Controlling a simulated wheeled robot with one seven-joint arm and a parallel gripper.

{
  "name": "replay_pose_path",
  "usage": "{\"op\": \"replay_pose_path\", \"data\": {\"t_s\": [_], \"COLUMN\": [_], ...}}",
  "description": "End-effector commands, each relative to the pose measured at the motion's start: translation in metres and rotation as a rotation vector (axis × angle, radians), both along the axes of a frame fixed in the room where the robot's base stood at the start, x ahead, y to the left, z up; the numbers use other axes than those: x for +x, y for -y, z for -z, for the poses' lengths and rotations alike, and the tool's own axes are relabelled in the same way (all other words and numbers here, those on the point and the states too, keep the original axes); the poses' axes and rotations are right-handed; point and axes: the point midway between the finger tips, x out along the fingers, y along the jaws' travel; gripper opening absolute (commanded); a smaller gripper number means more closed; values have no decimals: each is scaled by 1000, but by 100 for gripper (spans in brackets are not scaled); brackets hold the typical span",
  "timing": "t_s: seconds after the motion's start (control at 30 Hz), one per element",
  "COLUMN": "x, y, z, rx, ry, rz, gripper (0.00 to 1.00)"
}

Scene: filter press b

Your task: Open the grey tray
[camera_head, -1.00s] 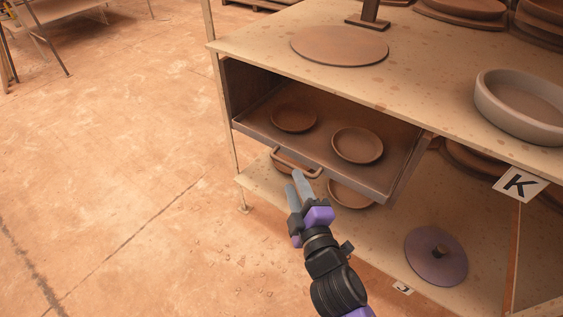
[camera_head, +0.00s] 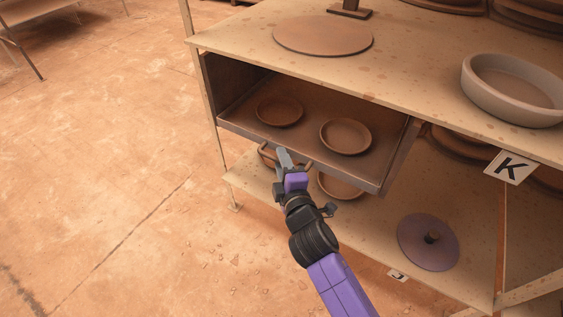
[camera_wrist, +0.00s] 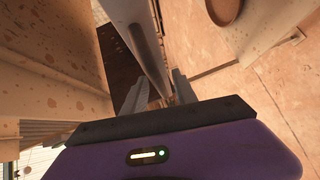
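The grey tray (camera_head: 300,161) sits like a drawer under the tabletop and stands partly out past its edge. Two brown dishes (camera_head: 279,111) (camera_head: 345,136) lie in it. Its brown bar handle (camera_head: 266,155) is on the front face, partly hidden by my gripper. My gripper (camera_head: 283,158) is at the handle, with its fingertips close against the tray front. In the wrist view, the two fingers of my gripper (camera_wrist: 162,92) are apart, with the tray's long grey edge (camera_wrist: 138,25) running down toward them. Whether the fingers touch the handle is unclear.
The tabletop (camera_head: 420,88) above holds a flat brown disc (camera_head: 323,35) and a pale round dish (camera_head: 513,88). The lower shelf (camera_head: 375,222) holds a purple lid (camera_head: 428,243) and a dish under the tray. Floor (camera_head: 110,170) at left is clear.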

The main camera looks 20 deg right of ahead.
Motion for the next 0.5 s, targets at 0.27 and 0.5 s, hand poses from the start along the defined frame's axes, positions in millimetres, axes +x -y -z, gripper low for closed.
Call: {"op": "replay_pose_path", "data": {"t_s": [0.27,0.5], "x": [4,4], "y": [1,1], "z": [1,1], "rx": [1,1], "ry": [0,0], "rz": [0,0], "gripper": [34,0]}}
